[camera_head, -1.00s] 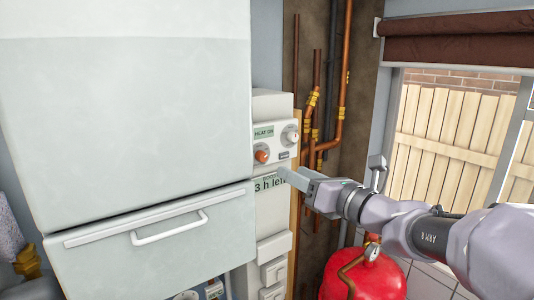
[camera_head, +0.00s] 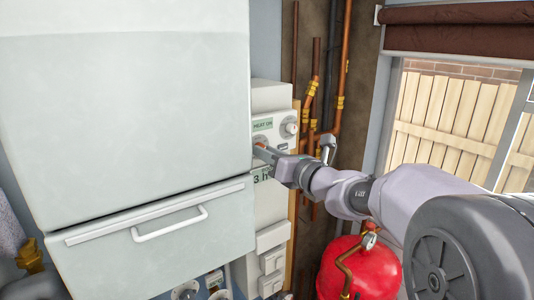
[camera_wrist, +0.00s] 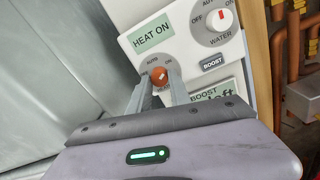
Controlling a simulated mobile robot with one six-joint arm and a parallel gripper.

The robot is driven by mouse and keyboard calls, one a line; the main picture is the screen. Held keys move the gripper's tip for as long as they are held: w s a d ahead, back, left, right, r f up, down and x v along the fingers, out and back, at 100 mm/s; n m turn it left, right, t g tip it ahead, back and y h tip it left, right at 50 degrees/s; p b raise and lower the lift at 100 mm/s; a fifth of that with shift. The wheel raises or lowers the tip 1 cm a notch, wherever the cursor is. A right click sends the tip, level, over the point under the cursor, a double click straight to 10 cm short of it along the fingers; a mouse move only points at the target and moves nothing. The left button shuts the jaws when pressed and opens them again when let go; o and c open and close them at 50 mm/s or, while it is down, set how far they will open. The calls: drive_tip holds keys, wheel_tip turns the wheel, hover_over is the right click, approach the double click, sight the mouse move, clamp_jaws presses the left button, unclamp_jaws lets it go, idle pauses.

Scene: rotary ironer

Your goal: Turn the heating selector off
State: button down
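The heating selector (camera_wrist: 160,77) is an orange-red knob on the white control panel, with OFF, AUTO and ON marks around it; the OFF mark is partly covered. The display (camera_wrist: 151,39) above it reads HEAT ON. My gripper (camera_wrist: 161,80) is at the knob, one finger on each side of it. The fingers are parted around the knob, and I cannot see whether they touch it. In the head view, my gripper (camera_head: 259,147) reaches the panel from the right and hides most of the knob. The knob's exact pointing is hard to read.
A white water dial (camera_wrist: 218,20) is to the right of the knob, with a BOOST button (camera_wrist: 212,62) below it. A large pale cabinet (camera_head: 130,110) stands close on the left. Copper pipes (camera_head: 340,90) and a red tank (camera_head: 362,268) are on the right.

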drive_tip(key=shift+b, duration=0.35)
drive_tip(key=n+b, duration=1.5)
drive_tip(key=n+h+b, duration=0.1)
drive_tip(key=n+b, duration=0.7)
drive_tip(key=shift+r, duration=0.25)
drive_tip(key=shift+r+t, duration=0.1)
drive_tip(key=shift+t, duration=0.2)
drive_tip(key=c, duration=1.2)
unclamp_jaws()
drive_tip(key=shift+f+b, duration=0.2)
drive_tip(key=shift+b, duration=0.1)
